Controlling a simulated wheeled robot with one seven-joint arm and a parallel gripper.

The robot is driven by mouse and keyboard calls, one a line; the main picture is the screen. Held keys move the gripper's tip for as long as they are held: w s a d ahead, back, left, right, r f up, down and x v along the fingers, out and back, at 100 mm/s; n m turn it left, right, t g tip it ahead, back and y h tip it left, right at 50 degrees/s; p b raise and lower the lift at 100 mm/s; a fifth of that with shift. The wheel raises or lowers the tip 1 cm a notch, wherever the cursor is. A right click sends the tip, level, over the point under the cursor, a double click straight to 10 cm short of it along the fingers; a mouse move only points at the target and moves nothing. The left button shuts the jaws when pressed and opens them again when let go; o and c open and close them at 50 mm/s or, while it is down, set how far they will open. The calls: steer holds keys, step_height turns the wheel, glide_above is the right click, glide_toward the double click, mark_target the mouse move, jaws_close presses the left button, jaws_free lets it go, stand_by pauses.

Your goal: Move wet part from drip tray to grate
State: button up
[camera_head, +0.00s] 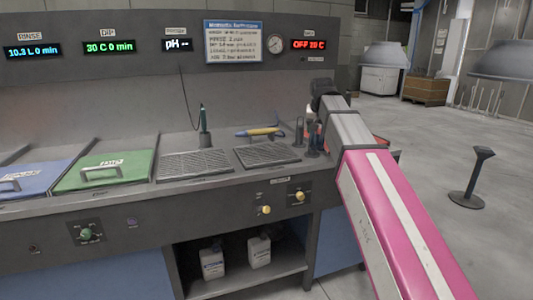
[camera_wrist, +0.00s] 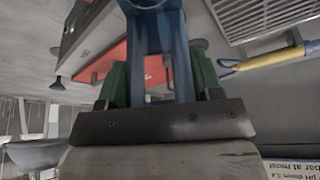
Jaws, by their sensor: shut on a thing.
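In the wrist view my gripper (camera_wrist: 160,80) has its green fingers shut on a blue part (camera_wrist: 155,40). The part extends past the top edge of the picture, so its far end is hidden. A red surface (camera_wrist: 110,62), possibly the drip tray, shows behind and to the left of the part. The slotted grate (camera_head: 267,155) lies flat on the counter left of my arm, and a slotted grate also shows at the wrist view's upper right (camera_wrist: 262,16). The gripper's fingers cannot be made out in the head view.
A second slotted panel (camera_head: 195,165) lies left of the grate. A yellow and blue tool (camera_head: 260,132) lies behind the grate, and a green-topped probe (camera_head: 204,128) stands nearby. Green (camera_head: 105,168) and blue (camera_head: 35,178) lids lie farther left. A dark post (camera_head: 475,175) stands at the right.

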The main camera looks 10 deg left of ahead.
steer(key=s+a+r+n+y, duration=0.1)
steer(key=a+r+n, duration=0.15)
steer(key=a, duration=1.45)
steer(key=s+a+r+n+y, duration=0.1)
steer(key=a+r+n, duration=0.15)
steer(key=a, duration=1.45)
glide_above(259, 152)
step_height(259, 152, down, 8)
steer(key=shift+w+f+n, duration=0.15)
steer(key=shift+f+n, duration=0.25)
steer(key=shift+f, duration=1.35)
steer(key=shift+f, duration=0.15)
steer(key=o, duration=1.1)
steer(key=shift+o, duration=0.2)
steer(key=v, duration=1.2)
steer(key=shift+w+r+g, duration=0.25)
steer(key=shift+w+g, duration=0.05)
